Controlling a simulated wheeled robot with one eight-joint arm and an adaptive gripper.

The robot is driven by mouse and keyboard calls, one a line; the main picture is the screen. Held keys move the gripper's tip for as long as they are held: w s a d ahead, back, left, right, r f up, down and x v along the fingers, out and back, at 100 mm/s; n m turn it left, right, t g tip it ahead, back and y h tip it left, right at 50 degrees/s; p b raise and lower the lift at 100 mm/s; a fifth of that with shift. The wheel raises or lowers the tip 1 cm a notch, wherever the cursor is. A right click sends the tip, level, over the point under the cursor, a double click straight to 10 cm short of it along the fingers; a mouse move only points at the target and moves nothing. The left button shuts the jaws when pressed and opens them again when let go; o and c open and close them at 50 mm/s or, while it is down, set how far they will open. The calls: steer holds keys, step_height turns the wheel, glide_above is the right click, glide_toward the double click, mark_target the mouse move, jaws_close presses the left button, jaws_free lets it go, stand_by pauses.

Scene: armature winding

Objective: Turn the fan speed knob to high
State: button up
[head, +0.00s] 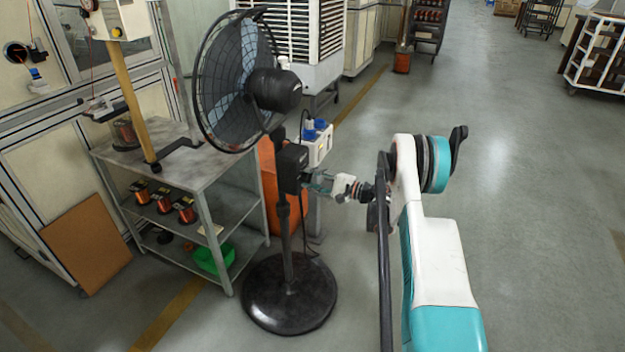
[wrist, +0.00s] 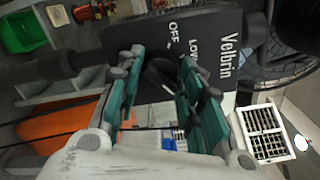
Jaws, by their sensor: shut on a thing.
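The black pedestal fan (head: 240,80) stands on a round base, with a black control box (head: 292,162) on its pole. In the wrist view the control box (wrist: 150,32) shows the white words "Velbrin", "OFF" and "LOW". The dark fan speed knob (wrist: 158,74) is on its face, partly hidden by the fingers. My gripper (head: 308,181) is at the box's right side in the head view. In the wrist view its teal fingers (wrist: 160,70) are on both sides of the knob, shut on it. The knob's exact setting and a "HIGH" mark cannot be made out.
A metal shelf table (head: 175,150) with copper spools and a green bin (head: 214,259) stands left of the fan. An orange cabinet (head: 268,185) and a white box with blue sockets (head: 317,142) are close behind the control box.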

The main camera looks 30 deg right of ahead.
steer(key=shift+m, duration=0.5)
steer(key=o, duration=1.1)
steer(key=v, duration=1.2)
